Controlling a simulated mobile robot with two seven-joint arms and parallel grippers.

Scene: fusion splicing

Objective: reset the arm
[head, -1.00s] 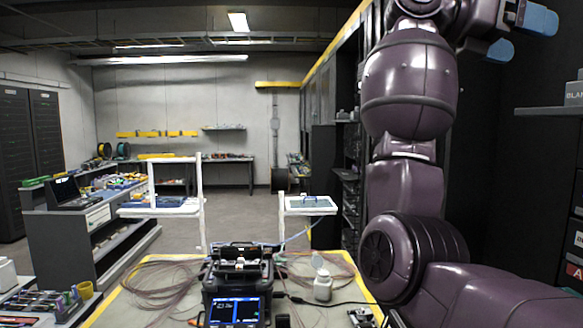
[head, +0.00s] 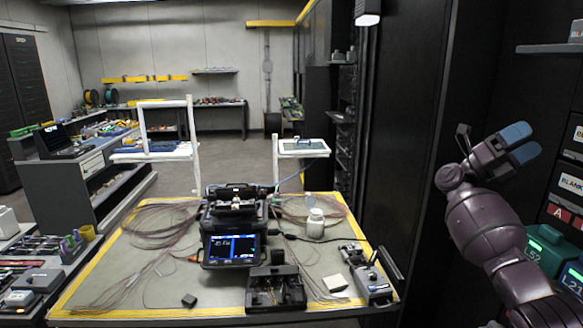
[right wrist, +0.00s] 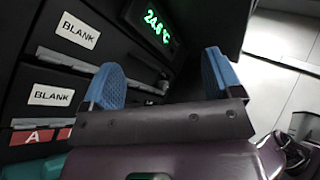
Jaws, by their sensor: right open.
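My right gripper (head: 522,142) has blue finger pads and is raised at the right of the head view, in front of a dark cabinet. Its fingers are apart with nothing between them. In the right wrist view the two blue fingers (right wrist: 165,80) stand wide apart and empty. My right arm is bent, with its purple links coming up from the lower right. My left gripper is not in view.
A fusion splicer (head: 234,232) stands on the work table (head: 130,290), with a white bottle (head: 315,224), an open black case (head: 276,288) and fibre coils around it. Shelves with BLANK labels (right wrist: 76,30) and green bins (head: 552,250) are close to my right arm.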

